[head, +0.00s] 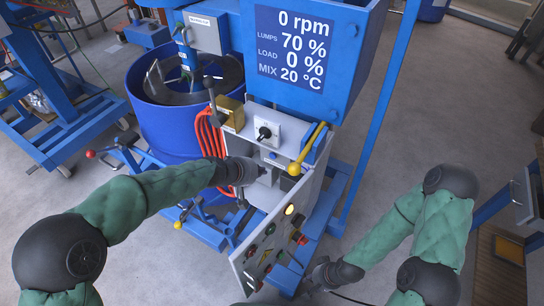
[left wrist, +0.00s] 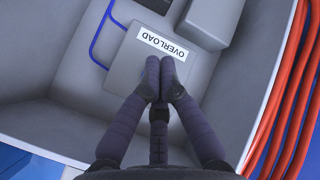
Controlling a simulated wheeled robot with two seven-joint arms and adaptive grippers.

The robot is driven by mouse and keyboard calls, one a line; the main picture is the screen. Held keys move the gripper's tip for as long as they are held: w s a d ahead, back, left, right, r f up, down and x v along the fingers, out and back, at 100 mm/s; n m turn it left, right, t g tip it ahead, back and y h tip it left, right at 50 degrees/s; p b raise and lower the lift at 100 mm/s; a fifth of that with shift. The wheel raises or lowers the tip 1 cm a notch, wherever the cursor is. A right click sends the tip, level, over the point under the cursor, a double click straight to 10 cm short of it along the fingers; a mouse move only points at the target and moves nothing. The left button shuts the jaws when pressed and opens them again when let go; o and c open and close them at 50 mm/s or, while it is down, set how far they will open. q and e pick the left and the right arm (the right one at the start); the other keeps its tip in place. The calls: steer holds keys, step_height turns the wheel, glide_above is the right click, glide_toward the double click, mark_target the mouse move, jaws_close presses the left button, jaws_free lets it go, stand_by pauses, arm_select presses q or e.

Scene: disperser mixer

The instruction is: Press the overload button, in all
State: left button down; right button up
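The overload unit (left wrist: 123,68) is a grey box with a white OVERLOAD label (left wrist: 163,44) inside the open control cabinet (head: 312,182). The label appears upside down in the left wrist view. My left gripper (head: 258,172) reaches into the cabinet. Its fingertips (left wrist: 160,68) are together with nothing seen between them, over the box right beside the label. They hide that part of the box, and no button shows. I cannot tell whether they touch it. My right gripper (head: 312,278) is low beside the open cabinet door (head: 250,262); its fingers are too small to read.
The door carries several coloured buttons and a lit lamp (head: 289,209). A yellow-knobbed lever (head: 295,168) stands close to my left gripper. Orange hose (head: 205,135) hangs at the cabinet's left side. The display (head: 292,50) reads 0 rpm, load 0 %. A blue vat (head: 165,120) stands behind.

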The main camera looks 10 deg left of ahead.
arm_select(q)
steer(key=shift+w+d+p, duration=0.15)
steer(key=shift+w+d, duration=0.2)
steer(key=shift+w, duration=0.5)
steer(key=shift+w+d+p, duration=0.15)
steer(key=shift+w+d, duration=0.2)
steer(key=shift+w, duration=0.5)
steer(key=shift+w, duration=0.15)
steer(key=shift+w+d, duration=0.15)
steer(key=shift+w, duration=0.1)
steer(key=shift+w+d, duration=0.2)
steer(key=shift+w, duration=0.2)
stand_by(1.1)
steer(key=shift+s+a, duration=0.1)
steer(key=shift+s, duration=0.05)
steer(key=shift+s+a+b, duration=0.25)
steer(key=shift+s+b, duration=0.05)
steer(key=shift+s, duration=0.35)
steer(key=shift+s, duration=0.1)
steer(key=shift+s+a, duration=0.3)
steer(key=shift+s, duration=0.45)
steer(key=shift+s+a, duration=0.35)
steer(key=shift+s, duration=0.35)
steer(key=shift+s+a, duration=0.3)
steer(key=shift+s, duration=0.45)
